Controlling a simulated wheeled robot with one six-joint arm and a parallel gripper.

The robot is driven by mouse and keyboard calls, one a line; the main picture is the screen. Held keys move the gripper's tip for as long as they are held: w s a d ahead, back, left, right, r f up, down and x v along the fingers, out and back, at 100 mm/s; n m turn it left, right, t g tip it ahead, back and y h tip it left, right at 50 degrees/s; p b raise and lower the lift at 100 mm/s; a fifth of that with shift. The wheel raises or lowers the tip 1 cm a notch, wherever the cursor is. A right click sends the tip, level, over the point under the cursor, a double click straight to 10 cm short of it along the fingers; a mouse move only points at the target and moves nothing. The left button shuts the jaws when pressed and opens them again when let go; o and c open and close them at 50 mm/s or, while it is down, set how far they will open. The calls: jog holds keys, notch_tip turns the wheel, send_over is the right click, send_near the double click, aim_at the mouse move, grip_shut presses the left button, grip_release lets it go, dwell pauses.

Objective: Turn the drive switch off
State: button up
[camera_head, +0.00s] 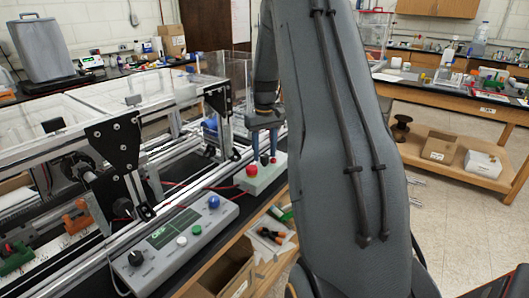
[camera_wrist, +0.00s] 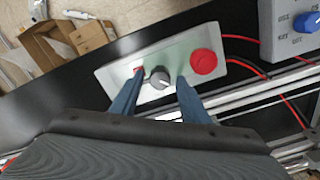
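A pale control box with a green-tinted face (camera_wrist: 118,78) carries a grey rotary knob (camera_wrist: 157,80), which looks like the drive switch, and a round red button (camera_wrist: 204,62). A small red patch shows beside the left fingertip. My gripper (camera_wrist: 159,77) points down at the box, its two blue fingers apart on either side of the knob. A gap shows on the right side; contact on the left cannot be told. In the head view my gripper (camera_head: 264,160) is over the same box (camera_head: 265,180), beside its red button (camera_head: 251,170); the knob is hidden there.
A grey panel (camera_head: 165,250) with several knobs and buttons lies nearer on the bench. A grey box with a blue knob (camera_wrist: 306,22) and red wires are close to the right. Extrusion rails (camera_wrist: 260,103) run alongside. An open carton (camera_head: 228,275) is below the bench edge.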

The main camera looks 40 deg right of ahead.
aim_at(263, 156)
dwell(0.3)
notch_tip(263, 156, up, 8)
jog(key=shift+f+b, duration=0.15)
jog(key=shift+b, duration=1.1)
jog(key=shift+s+a, duration=0.1)
jog(key=shift+a, duration=0.35)
jog(key=shift+n+t, duration=0.5)
jog(key=shift+n, duration=0.3)
jog(key=s+a+f, duration=0.2)
jog(key=s+a, duration=0.2)
jog(key=a, duration=0.3)
jog(key=s+a+f, duration=0.2)
jog(key=s+a, duration=0.2)
jog(key=a, duration=0.4)
jog(key=s+a+f, duration=0.2)
jog(key=s+a, duration=0.3)
jog(key=a, duration=0.2)
jog(key=shift+a, duration=0.25)
jog(key=s+a+f, duration=0.3)
jog(key=s+a, duration=0.2)
jog(key=s, duration=0.4)
jog(key=shift+a, duration=0.35)
